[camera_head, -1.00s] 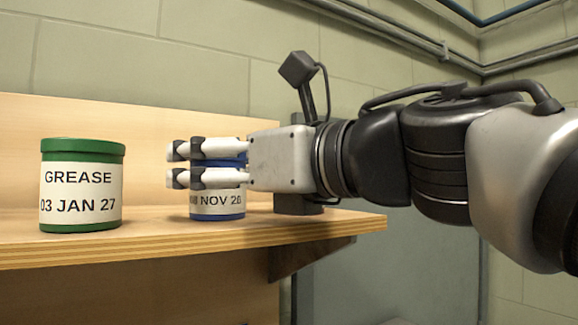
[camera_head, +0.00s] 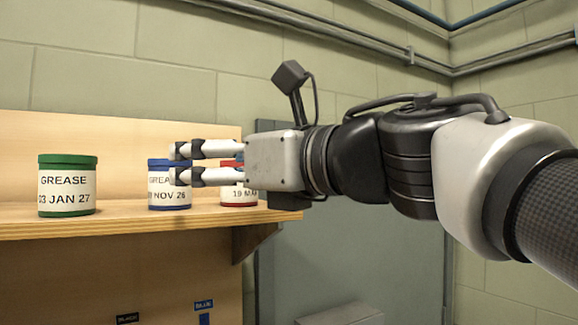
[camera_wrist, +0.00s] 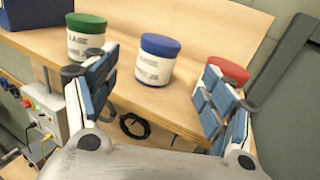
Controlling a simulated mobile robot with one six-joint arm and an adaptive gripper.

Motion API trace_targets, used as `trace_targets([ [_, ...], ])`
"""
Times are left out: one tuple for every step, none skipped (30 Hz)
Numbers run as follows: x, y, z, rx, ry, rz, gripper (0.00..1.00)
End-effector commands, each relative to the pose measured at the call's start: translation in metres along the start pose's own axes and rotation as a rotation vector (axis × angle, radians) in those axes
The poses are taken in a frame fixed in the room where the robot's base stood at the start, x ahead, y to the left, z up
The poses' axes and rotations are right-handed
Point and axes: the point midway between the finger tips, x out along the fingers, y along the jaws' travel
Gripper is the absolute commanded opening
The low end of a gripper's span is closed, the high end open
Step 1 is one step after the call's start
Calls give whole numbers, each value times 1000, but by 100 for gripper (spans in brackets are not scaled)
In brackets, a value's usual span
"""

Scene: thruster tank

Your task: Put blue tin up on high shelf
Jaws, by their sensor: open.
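The blue tin (camera_head: 168,184) stands upright on the wooden shelf (camera_head: 120,226), its label reading GREASE and partly "NOV 26". It also shows in the wrist view (camera_wrist: 156,60), ahead of and between my open fingers, with nothing held. My gripper (camera_head: 180,164) is open and empty; in the head view its fingertips overlap the right side of the tin. In the wrist view the fingers (camera_wrist: 160,92) stand either side, with a gap short of the tin.
A green tin (camera_head: 67,185) labelled 03 JAN 27 stands left of the blue one. A red tin (camera_head: 238,188) stands right, partly behind my gripper. Colour tags (camera_head: 204,306) hang below. A dark blue box (camera_wrist: 38,12) and a black cable (camera_wrist: 134,126) show in the wrist view.

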Motion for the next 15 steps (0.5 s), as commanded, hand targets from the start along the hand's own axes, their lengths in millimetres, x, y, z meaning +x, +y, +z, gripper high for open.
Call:
trace_targets([
  [1, -1, 0, 1, 1, 0, 76],
  [1, -1, 0, 1, 1, 0, 76],
  [2, -1, 0, 0, 1, 0, 76],
  [2, -1, 0, 0, 1, 0, 76],
  [2, -1, 0, 0, 1, 0, 76],
  [2, -1, 0, 1, 0, 0, 76],
  [1, -1, 0, 6, -2, -2, 76],
  [1, -2, 1, 17, -9, -7, 76],
  [-1, -5, 3, 48, -26, -20, 76],
  [-3, -9, 5, 86, -46, -37, 76],
  [-6, -14, 7, 139, -75, -59, 76],
  [-11, -24, 11, 232, -123, -98, 76],
  [-17, -35, 12, 319, -168, -136, 76],
  [-25, -47, 12, 422, -218, -179, 76],
  [-39, -67, 9, 577, -293, -245, 76],
])
